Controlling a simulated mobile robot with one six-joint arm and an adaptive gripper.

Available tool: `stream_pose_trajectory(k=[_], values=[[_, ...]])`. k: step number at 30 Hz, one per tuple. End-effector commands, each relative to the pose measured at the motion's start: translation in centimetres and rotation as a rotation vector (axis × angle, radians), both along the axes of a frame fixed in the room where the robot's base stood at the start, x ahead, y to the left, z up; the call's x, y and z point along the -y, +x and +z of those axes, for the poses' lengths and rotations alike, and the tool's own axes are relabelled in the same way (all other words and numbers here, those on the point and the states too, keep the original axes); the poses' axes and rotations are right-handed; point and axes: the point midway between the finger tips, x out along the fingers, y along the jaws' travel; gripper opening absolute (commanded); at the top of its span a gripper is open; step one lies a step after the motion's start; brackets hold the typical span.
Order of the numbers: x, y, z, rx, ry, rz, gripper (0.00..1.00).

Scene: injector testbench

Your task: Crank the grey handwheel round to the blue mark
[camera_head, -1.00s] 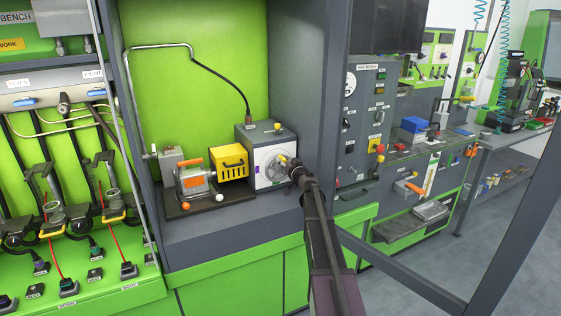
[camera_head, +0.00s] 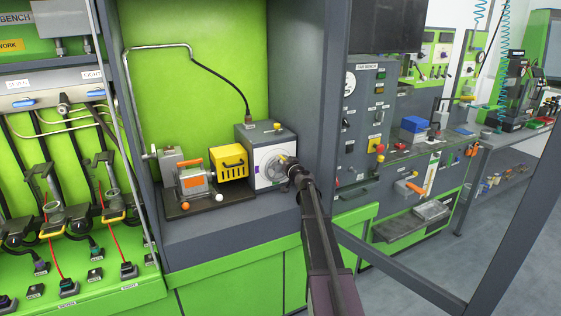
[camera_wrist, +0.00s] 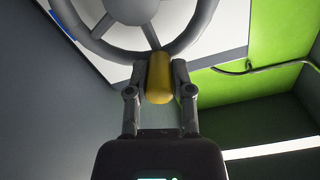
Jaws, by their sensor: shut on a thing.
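The grey handwheel (camera_wrist: 186,28) fills the top of the wrist view, with its hub and spokes in front of a white panel. It also shows in the head view (camera_head: 273,165) on the face of a grey and white box. A yellow handle (camera_wrist: 159,78) stands out from the wheel's rim. My gripper (camera_wrist: 160,82) is shut on this handle, one finger on each side. In the head view my gripper (camera_head: 291,170) is at the right of the wheel and hides part of it. A blue mark (camera_wrist: 62,16) shows on the panel at upper left in the wrist view.
A grey and orange machine (camera_head: 194,180) and a yellow box (camera_head: 229,162) stand left of the wheel's box (camera_head: 250,140). A dark upright post (camera_head: 325,100) is close on the right. The grey ledge in front is mostly clear.

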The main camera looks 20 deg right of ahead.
Motion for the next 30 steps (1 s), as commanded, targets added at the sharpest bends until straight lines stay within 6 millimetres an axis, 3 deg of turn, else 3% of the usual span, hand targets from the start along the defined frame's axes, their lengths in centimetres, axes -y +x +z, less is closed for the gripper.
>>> stream_pose_trajectory(k=[20,30], values=[[0.9,0.1,-0.1,-0.002,0.093,0.014,0.0],[2.3,0.2,-0.5,-0.007,0.327,0.012,0.0]])
